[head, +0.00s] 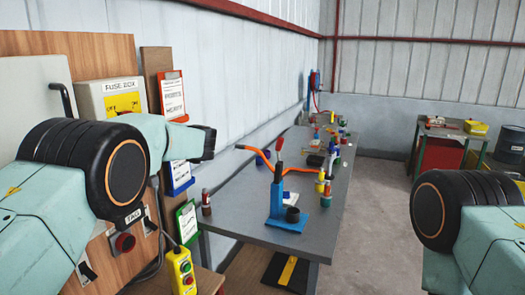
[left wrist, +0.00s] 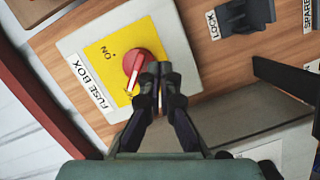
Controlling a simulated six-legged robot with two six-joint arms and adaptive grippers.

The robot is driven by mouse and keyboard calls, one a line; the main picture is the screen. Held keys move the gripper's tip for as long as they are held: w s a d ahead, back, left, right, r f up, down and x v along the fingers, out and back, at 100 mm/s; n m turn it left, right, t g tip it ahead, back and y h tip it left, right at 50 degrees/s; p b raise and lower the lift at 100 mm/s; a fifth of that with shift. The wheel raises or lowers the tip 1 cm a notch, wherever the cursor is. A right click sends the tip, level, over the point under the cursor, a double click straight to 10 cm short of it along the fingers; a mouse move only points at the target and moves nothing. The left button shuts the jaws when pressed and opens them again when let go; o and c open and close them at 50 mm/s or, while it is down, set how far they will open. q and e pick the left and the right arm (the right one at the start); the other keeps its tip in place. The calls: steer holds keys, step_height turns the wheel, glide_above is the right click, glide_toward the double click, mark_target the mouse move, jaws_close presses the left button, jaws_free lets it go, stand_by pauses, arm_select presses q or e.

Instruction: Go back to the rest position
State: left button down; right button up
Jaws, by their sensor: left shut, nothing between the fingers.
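My left gripper (left wrist: 160,72) is shut and empty in the left wrist view. Its fingertips appear right beside the red rotary switch (left wrist: 142,65) on the yellow plate of the fuse box (left wrist: 75,42); I cannot tell whether they touch. In the head view my left arm comes in from the left, and the dark end of the arm (head: 208,142) shows in front of the wall, to the right of the fuse box (head: 90,92). The arm hides the lower part of the box. My right arm shows at the right edge; its gripper is out of view.
The wooden panel (head: 60,43) carries switches and a yellow push-button pendant (head: 182,270). Clear floor (head: 370,215) lies right of the table. A black holder (left wrist: 245,17) shows in the left wrist view.

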arm_select(q)
steer(key=x, duration=0.4)
steer(key=shift+a, duration=0.15)
steer(key=shift+s+r, duration=0.15)
steer(key=shift+d, duration=0.2)
stand_by(0.3)
